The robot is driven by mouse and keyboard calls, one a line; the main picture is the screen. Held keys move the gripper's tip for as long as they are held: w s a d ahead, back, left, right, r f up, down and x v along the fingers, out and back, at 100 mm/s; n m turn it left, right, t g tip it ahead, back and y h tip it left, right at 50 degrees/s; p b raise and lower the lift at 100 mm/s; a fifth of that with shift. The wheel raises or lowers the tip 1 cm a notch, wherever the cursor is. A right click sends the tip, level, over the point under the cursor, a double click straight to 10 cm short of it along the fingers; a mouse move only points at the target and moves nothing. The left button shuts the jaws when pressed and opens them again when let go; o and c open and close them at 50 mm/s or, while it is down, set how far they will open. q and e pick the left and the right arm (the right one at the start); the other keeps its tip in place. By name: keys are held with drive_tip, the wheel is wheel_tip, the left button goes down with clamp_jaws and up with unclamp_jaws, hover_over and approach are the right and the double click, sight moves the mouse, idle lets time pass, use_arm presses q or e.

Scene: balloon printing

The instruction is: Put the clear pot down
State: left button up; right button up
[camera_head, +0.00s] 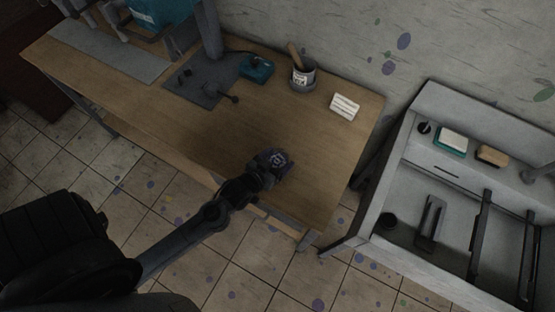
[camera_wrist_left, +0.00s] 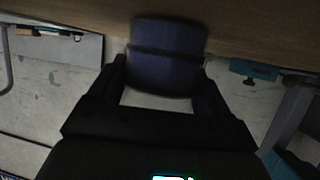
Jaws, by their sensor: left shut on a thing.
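My left gripper (camera_head: 270,168) reaches over the front right part of the wooden table (camera_head: 205,131). It is shut on a dark blue-purple pot (camera_wrist_left: 168,58), which I take for the clear pot. In the head view the pot (camera_head: 285,158) shows just past the fingers, partly hidden by them. In the left wrist view it sits between the two fingers (camera_wrist_left: 165,88), close to the tabletop (camera_wrist_left: 255,30). I cannot tell whether it touches the table. My right gripper is not in view.
A cup with a wooden-handled tool (camera_head: 302,78), a white stack (camera_head: 345,106) and a teal box (camera_head: 257,68) stand along the table's back. A dark mat (camera_head: 205,88) lies left of them. The tabletop around the gripper is clear.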

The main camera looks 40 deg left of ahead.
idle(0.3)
use_arm(q)
drive_tip(key=o, duration=1.2)
drive_tip(key=shift+f, duration=0.1)
drive_tip(key=shift+o, duration=0.2)
